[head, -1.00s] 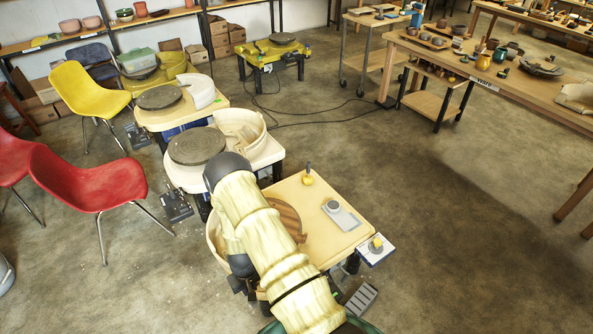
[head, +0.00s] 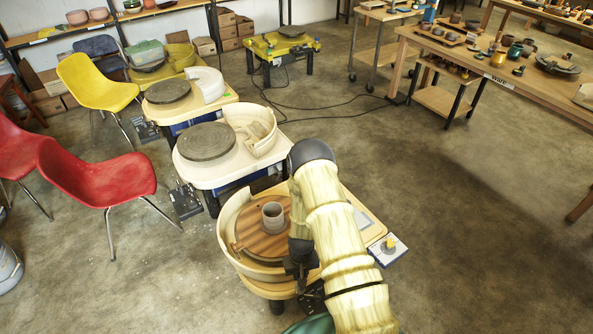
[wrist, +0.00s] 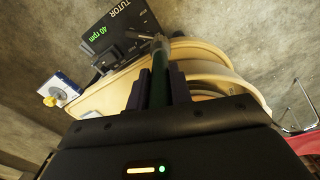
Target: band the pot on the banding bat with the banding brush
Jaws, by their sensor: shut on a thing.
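The grey pot (head: 273,216) stands upright on the round wooden banding bat (head: 250,238) of the nearest wheel in the head view. My gripper (head: 299,281) hangs at the front right edge of that wheel, apart from the pot. In the wrist view my gripper (wrist: 158,92) is shut on the banding brush (wrist: 159,58), a slim tool with a dark green handle and a pale metallic part toward its end. The pot does not show clearly in the wrist view. In the head view my arm hides the brush and part of the wheel deck.
A cream splash pan (head: 232,262) curves around the bat. A dark control box (wrist: 122,32) reading "40 rpm" is close beyond the brush. A small side tray (head: 388,250) with a yellow item sits at the deck's right. A second wheel (head: 207,141) stands behind.

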